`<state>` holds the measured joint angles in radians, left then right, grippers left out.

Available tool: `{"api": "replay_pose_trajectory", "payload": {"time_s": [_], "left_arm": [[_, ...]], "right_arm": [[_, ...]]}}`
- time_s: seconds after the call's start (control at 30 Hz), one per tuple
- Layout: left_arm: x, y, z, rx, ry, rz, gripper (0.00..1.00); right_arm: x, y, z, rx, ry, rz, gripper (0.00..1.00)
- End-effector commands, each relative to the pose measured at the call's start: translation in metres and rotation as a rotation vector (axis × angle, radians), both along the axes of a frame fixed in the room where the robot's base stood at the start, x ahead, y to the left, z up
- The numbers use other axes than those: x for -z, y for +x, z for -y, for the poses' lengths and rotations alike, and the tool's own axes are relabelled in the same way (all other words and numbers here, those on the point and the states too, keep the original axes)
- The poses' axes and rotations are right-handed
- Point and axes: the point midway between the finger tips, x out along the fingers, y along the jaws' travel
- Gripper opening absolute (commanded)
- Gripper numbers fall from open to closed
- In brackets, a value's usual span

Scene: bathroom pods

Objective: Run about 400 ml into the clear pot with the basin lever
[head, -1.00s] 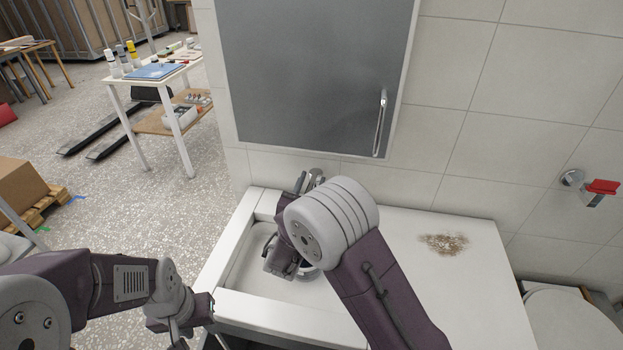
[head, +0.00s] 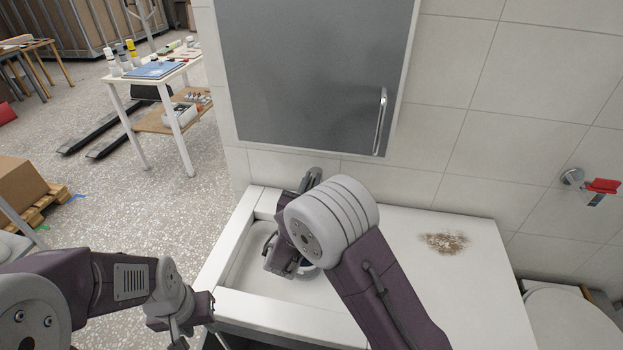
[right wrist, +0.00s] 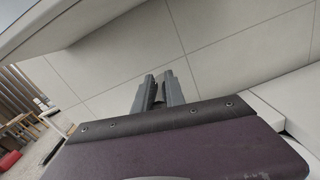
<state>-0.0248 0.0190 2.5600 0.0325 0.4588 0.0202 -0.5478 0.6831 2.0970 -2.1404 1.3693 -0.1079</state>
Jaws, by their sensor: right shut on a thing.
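My right arm reaches over the white basin (head: 245,262), and its wrist hides most of the tap area. In the head view my right gripper (head: 309,178) is at the back of the basin, by the wall. Its fingers show in the right wrist view (right wrist: 157,88), closed on a small dark part between them, which looks like the basin lever. A bluish curved rim (head: 310,273), probably the clear pot, shows under my wrist; its inside and water level are hidden. My left gripper (head: 195,330) hangs in front of the basin, partly cut off by the frame edge.
A grey cabinet (head: 310,70) with a bar handle hangs above the basin. The white counter (head: 410,290) to the right is clear except for a brown stain (head: 443,243). A toilet (head: 570,320) stands at the right, and a small table (head: 155,75) at the left.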

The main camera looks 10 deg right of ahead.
Motion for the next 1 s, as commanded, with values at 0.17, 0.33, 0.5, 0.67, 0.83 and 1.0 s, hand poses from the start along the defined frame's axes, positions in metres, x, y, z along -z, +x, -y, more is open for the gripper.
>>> {"api": "replay_pose_trajectory", "payload": {"time_s": [0.17,0.33,0.5,0.67,0.83,1.0], "left_arm": [[0.0,0.0,0.0,0.0,0.0,0.0,0.36],[0.0,0.0,0.0,0.0,0.0,0.0,0.36],[0.0,0.0,0.0,0.0,0.0,0.0,0.36],[0.0,0.0,0.0,0.0,0.0,0.0,0.36],[-0.001,0.0,0.0,0.0,0.0,0.0,0.36],[-0.016,0.0,0.0,0.0,0.0,0.0,0.36]], "right_arm": [[0.0,0.0,0.0,-0.001,0.0,0.001,0.0],[0.0,0.0,0.0,-0.001,0.0,0.001,0.0],[0.0,0.0,0.0,-0.001,0.0,0.001,0.0],[0.0,0.0,0.0,-0.001,0.0,0.001,0.0],[-0.001,0.0,0.0,-0.001,0.0,-0.001,0.0],[-0.01,0.001,0.001,0.0,0.027,-0.06,0.0]]}}
